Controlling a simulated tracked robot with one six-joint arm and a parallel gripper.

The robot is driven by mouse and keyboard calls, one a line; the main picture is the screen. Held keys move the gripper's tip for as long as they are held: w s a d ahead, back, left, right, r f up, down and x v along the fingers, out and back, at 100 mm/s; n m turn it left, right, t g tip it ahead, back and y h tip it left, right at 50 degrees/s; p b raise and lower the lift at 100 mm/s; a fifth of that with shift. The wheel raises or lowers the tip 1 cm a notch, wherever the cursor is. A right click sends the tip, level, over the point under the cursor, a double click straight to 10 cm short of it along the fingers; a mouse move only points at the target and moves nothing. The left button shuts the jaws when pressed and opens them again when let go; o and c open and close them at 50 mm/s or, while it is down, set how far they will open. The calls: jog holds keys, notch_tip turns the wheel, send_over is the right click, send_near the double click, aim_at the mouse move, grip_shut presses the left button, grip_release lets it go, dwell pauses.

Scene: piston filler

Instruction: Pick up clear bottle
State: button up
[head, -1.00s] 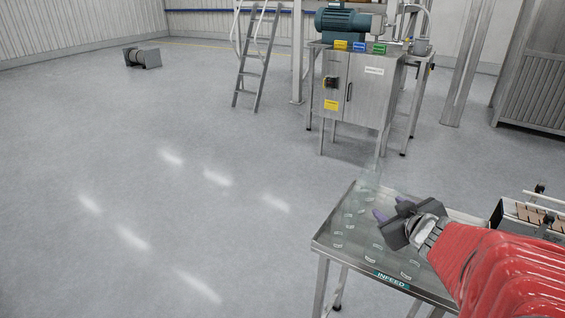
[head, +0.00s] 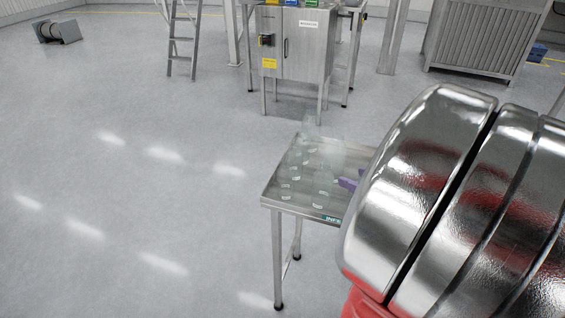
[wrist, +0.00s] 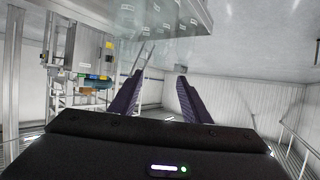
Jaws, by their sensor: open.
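Several clear bottles stand on the steel infeed table (head: 275,198) in the head view. They are faint and see-through, and one clear bottle (head: 310,130) shows at the far side. Small pale marks show among them. My gripper's purple finger (head: 348,183) shows at the table's right side; my arm hides the rest of it. In the wrist view my gripper (wrist: 158,88) is open, with nothing between its two dark purple fingers. That view is upside down, with the table (wrist: 165,45) and blurred clear shapes at the top. I cannot tell how far the fingers are from a bottle.
A steel cabinet machine (head: 296,50) stands behind the table, with a ladder (head: 182,40) to its left. A ribbed steel unit (head: 478,45) stands at the back right. A grey motor-like object (head: 57,31) lies far left. The floor left of the table is clear.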

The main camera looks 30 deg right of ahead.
aim_at(328, 168)
jog(key=shift+w, duration=0.1)
jog(key=shift+x, duration=4.25)
jog(key=shift+d, duration=0.1)
jog(key=shift+x, duration=2.6)
jog(key=shift+f, duration=0.15)
jog(key=shift+c, duration=0.4)
grip_shut()
